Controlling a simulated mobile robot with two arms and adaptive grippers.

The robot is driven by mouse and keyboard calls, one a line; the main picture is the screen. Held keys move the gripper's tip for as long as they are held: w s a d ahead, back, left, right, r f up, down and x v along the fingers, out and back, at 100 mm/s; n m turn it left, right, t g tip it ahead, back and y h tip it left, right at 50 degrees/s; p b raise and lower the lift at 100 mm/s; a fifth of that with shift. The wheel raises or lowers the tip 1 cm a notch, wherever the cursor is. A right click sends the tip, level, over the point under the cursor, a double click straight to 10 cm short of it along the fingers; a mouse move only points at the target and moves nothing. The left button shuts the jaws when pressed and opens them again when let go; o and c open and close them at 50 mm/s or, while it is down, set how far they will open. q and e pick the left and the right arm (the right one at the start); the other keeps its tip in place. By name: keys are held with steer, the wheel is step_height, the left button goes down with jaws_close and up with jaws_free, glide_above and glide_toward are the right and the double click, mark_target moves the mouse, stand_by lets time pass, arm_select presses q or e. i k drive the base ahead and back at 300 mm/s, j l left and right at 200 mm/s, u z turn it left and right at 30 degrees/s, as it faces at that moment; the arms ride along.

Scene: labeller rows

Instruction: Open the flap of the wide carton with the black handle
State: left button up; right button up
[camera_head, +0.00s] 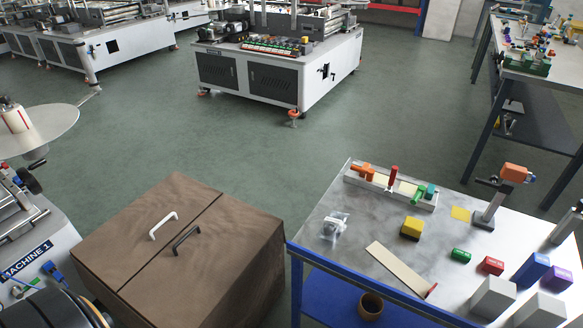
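The wide brown carton (110,292) stands at the lower left of the middle, in front of me. Its top is flat and shut, with a dark seam running diagonally between two flaps. The black handle (186,240) is on the right, nearer flap (215,255), close to the seam. A white handle (163,225) is on the left, farther flap (130,220). Neither of my grippers shows in the head view, so their state is hidden.
A blue-edged workbench (340,240) with coloured blocks and tools stands close to the carton's right. A labelling machine (30,262) marked "MACHINE 1" stands close at its left. Green floor (260,150) is clear behind the carton, up to another machine (280,75).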

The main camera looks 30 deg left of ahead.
mark_target(186, 282)
steer(key=u, duration=1.7)
steer(key=k+j+z, duration=0.2)
steer(key=j, duration=0.2)
steer(key=k+j+z, duration=0.2)
steer(key=j, duration=0.2)
